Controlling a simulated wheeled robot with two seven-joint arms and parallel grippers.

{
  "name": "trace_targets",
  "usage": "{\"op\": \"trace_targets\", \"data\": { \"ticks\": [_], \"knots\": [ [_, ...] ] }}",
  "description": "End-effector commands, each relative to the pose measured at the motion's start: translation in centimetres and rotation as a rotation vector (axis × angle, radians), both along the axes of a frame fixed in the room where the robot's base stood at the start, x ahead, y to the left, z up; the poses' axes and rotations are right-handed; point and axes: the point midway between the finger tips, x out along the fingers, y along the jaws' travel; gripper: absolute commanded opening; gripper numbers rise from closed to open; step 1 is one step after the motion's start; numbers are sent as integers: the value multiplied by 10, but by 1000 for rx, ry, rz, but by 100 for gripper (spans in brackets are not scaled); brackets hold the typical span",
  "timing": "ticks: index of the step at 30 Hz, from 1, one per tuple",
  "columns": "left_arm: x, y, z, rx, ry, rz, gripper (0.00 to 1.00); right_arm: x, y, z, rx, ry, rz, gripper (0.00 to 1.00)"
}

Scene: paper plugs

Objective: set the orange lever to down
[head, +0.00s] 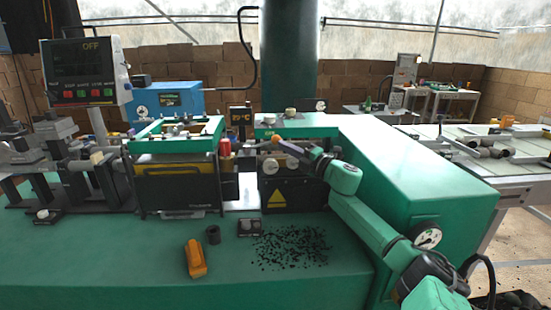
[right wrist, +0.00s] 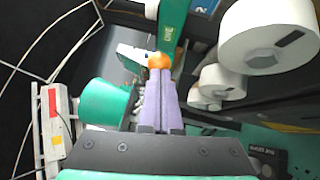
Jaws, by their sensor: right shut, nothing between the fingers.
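The orange lever's round knob (right wrist: 160,61) shows in the right wrist view, just beyond the tips of my right gripper (right wrist: 159,78). The purple fingers are closed together with nothing between them. The knob lies in line with the fingertips; I cannot tell whether they touch it. In the head view my right gripper (head: 281,143) reaches in from the right to the front of the green machine, and the small orange knob (head: 275,138) is at its tips. The lever's shaft is mostly hidden, so its position is unclear. My left gripper is not in view.
White round knobs (right wrist: 268,36) sit close to the right of the fingers in the right wrist view. On the green bench are an orange block-like object (head: 195,258), a dark ring (head: 213,235) and scattered black bits (head: 290,248).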

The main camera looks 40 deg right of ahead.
Motion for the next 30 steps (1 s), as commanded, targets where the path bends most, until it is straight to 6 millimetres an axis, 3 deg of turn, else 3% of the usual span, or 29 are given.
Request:
{"op": "trace_targets", "data": {
  "ticks": [17, 23, 30],
  "knots": [
    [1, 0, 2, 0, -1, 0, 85, 1, -1, 3, -1, 0, 1, 0],
    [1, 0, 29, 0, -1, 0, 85, 1, -1, 36, -2, -2, 0, 0],
    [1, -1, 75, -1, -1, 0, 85, 0, -3, 99, -3, -13, -3, 0]
  ]
}}
